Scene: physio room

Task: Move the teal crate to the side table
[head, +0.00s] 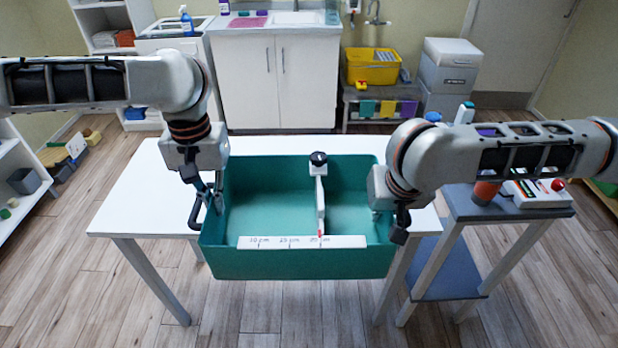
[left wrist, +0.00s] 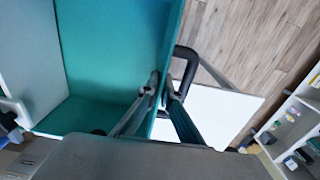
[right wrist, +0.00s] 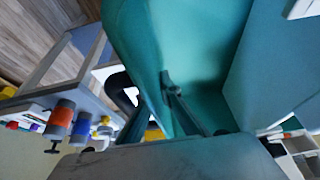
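The open teal crate (head: 300,265) is between my two arms at the white table (head: 135,205). Its front wall hides part of the table's front edge; I cannot tell whether it is raised or resting. A white divider (head: 320,205) with a black knob and a white marked strip (head: 300,242) are in it. My left gripper (head: 212,192) is closed across the left wall beside a black handle (left wrist: 185,62). A grey side table (head: 455,205) stands at right.
A white cabinet (head: 275,80) stands behind. Wooden floor is clear in front.

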